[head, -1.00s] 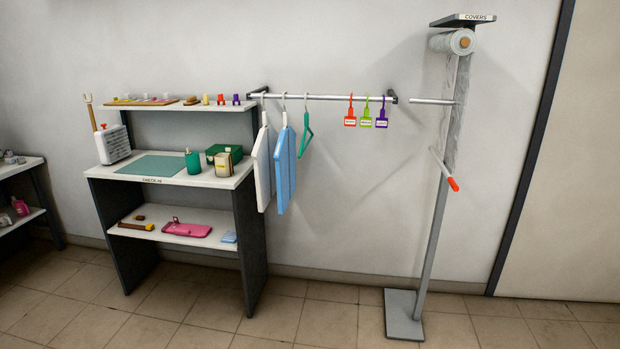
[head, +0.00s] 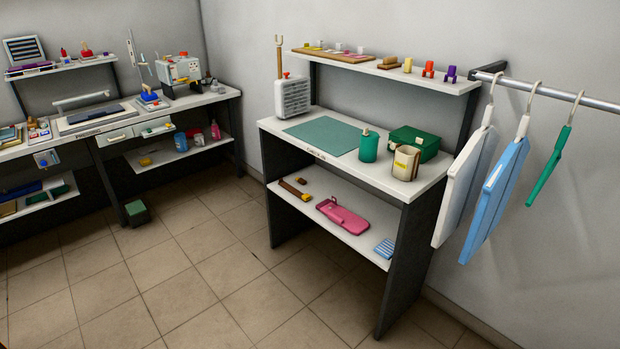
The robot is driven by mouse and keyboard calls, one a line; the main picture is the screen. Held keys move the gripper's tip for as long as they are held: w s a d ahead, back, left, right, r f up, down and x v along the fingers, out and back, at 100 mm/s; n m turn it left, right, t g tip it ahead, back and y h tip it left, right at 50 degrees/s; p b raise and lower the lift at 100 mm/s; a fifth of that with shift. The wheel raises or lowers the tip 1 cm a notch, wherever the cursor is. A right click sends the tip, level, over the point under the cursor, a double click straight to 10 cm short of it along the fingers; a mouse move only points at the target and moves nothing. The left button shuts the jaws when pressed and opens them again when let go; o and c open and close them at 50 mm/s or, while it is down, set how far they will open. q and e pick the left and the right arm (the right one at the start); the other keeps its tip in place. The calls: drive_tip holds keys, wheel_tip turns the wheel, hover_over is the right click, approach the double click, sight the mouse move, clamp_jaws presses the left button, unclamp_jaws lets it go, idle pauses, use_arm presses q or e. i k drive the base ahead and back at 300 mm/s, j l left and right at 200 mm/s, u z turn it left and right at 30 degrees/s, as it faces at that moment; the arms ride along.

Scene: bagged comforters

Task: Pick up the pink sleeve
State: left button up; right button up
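A flat pink object (head: 342,215), which looks like the pink sleeve, lies on the lower shelf of the check-in table, near the middle of that shelf. It has a small pink part standing at its back left end. Whether this is one piece or two I cannot tell. Neither of my grippers shows in the head view.
A yellow-and-brown tool (head: 295,190) and a blue pad (head: 384,248) share the lower shelf (head: 312,211). The table top (head: 405,186) overhangs it. Hangers with a white panel (head: 466,188) and a blue panel (head: 495,188) hang at right. The tiled floor (head: 200,270) in front is clear.

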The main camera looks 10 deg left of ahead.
sight(355, 225)
drive_tip(key=i+j+u, duration=0.15)
drive_tip(key=i+u, duration=0.55)
drive_tip(key=i, duration=0.2)
drive_tip(key=i+j+z, duration=0.3)
drive_tip(key=i+z, duration=0.15)
drive_tip(key=i+j+z, duration=0.85)
drive_tip(key=j, duration=0.25)
drive_tip(key=i, duration=0.05)
